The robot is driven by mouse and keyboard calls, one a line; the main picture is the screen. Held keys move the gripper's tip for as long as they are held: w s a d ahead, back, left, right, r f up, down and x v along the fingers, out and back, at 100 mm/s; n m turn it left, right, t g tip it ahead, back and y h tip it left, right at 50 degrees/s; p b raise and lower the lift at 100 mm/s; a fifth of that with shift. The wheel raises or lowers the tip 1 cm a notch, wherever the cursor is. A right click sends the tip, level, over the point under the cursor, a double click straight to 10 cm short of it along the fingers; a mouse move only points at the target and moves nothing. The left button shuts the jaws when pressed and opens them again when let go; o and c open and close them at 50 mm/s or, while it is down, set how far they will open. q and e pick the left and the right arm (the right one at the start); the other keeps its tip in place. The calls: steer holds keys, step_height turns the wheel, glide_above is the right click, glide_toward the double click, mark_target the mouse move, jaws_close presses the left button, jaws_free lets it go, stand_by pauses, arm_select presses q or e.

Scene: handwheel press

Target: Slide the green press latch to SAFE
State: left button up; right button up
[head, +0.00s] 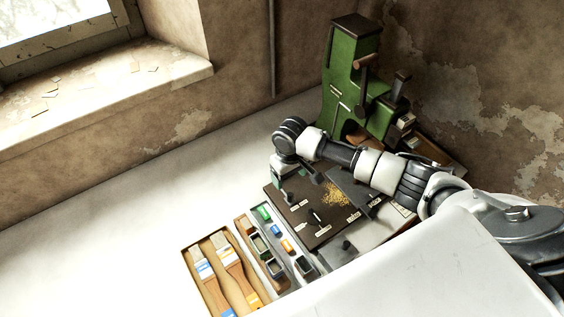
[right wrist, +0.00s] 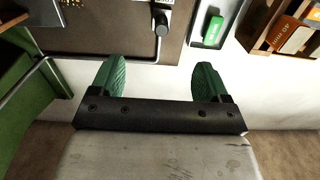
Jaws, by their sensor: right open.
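The green press (head: 345,85) stands at the back of the worktop against the wall, with a dark top and a brown handle. Its green body also shows at the left edge of the right wrist view (right wrist: 18,70). I cannot make out the latch or any SAFE marking on it. My right gripper (head: 286,170) is above the left edge of a dark labelled board, in front of the press. In the right wrist view, its green fingers (right wrist: 160,82) are wide apart with nothing between them. My left gripper is not in view.
The dark board (head: 285,208) carries small labels, yellow grains and a black-knobbed lever (right wrist: 161,24). A narrow tray holds a green block (right wrist: 213,30). A wooden tray with brushes (head: 235,262) lies in front. The white worktop (head: 130,235) is clear at left.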

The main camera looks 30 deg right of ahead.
mark_target(291, 194)
steer(key=shift+s+f, duration=0.15)
steer(key=shift+f, duration=0.1)
steer(key=shift+s+f+b, duration=0.6)
steer(key=shift+b, duration=0.65)
step_height(291, 194, down, 2)
steer(key=b, duration=0.2)
steer(key=shift+f+b, duration=0.25)
steer(key=shift+b, duration=0.15)
steer(key=shift+w+f+b, duration=0.15)
steer(key=shift+f+b, duration=0.6)
steer(key=shift+f, duration=0.05)
step_height(291, 194, down, 4)
steer(key=shift+r+b, duration=0.25)
steer(key=shift+b, duration=0.25)
steer(key=c, duration=0.4)
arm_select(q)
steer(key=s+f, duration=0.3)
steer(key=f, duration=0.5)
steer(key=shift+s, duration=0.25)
arm_select(e)
steer(key=c, duration=0.9)
